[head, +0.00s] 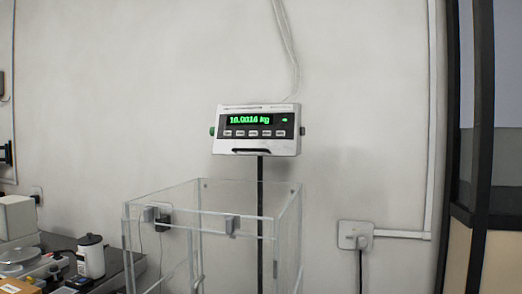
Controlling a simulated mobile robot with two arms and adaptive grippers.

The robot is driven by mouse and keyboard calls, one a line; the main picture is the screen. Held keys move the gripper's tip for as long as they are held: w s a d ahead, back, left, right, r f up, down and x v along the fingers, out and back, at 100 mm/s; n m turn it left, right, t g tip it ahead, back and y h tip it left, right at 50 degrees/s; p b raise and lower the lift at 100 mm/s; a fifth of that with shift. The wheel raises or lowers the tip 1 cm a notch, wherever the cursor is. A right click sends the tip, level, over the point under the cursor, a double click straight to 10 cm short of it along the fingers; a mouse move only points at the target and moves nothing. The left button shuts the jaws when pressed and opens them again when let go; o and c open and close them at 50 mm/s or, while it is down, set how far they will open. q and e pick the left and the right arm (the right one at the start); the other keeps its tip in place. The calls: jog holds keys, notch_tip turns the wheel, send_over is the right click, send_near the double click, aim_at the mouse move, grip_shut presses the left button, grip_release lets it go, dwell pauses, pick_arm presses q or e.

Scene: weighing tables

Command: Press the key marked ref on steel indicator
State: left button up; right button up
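The steel indicator (257,151) is mounted on a dark post (260,185) in front of the wall, near the middle of the head view. Its green display (250,120) reads about 10.0016 kg; the last digits are blurred. A row of several small keys (253,133) runs under the display. Their labels are too small to read, so I cannot tell which is marked ref. Neither of my grippers is in view, and nothing touches the indicator.
A clear open-topped enclosure (135,217) stands in front of the post, below the indicator. A cluttered dark bench (60,241) with a white canister (91,257) is at lower left. A wall socket (354,234) with a plug is at right. A dark-framed doorway (483,120) stands far right.

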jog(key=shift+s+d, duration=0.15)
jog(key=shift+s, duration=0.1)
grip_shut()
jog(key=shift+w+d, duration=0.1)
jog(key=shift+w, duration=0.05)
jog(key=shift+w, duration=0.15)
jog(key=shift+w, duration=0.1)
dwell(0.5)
